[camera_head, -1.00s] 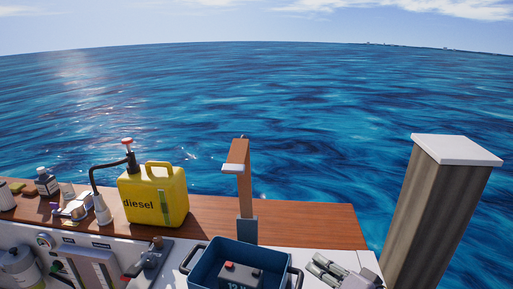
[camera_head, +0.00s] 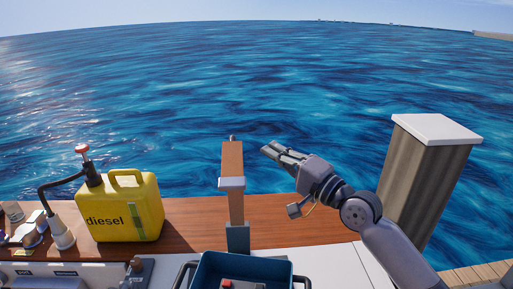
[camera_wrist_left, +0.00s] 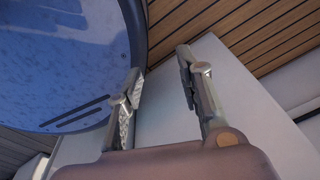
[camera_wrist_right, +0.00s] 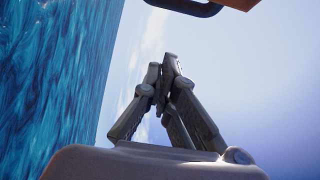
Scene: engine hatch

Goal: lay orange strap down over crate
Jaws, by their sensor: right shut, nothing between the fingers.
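The orange strap (camera_head: 232,160) stands upright behind the crate, with a pale buckle (camera_head: 232,184) across it and a blue-grey base at its foot. The blue crate (camera_head: 212,266) shows at the bottom edge, cut off, with dark side handles and a dark box inside. My right gripper (camera_head: 265,149) is shut and empty, to the right of the strap's upper part and apart from it. In the right wrist view its fingertips (camera_wrist_right: 165,67) meet, with an orange edge (camera_wrist_right: 240,4) at the top. My left gripper (camera_wrist_left: 160,62) is open and empty, seen only in its wrist view.
A yellow diesel can (camera_head: 122,212) with a hose and pump stands left on the wooden ledge (camera_head: 280,220). A post (camera_head: 425,185) with a white cap rises behind my right arm. Beside the left gripper is a round blue-faced object (camera_wrist_left: 65,60).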

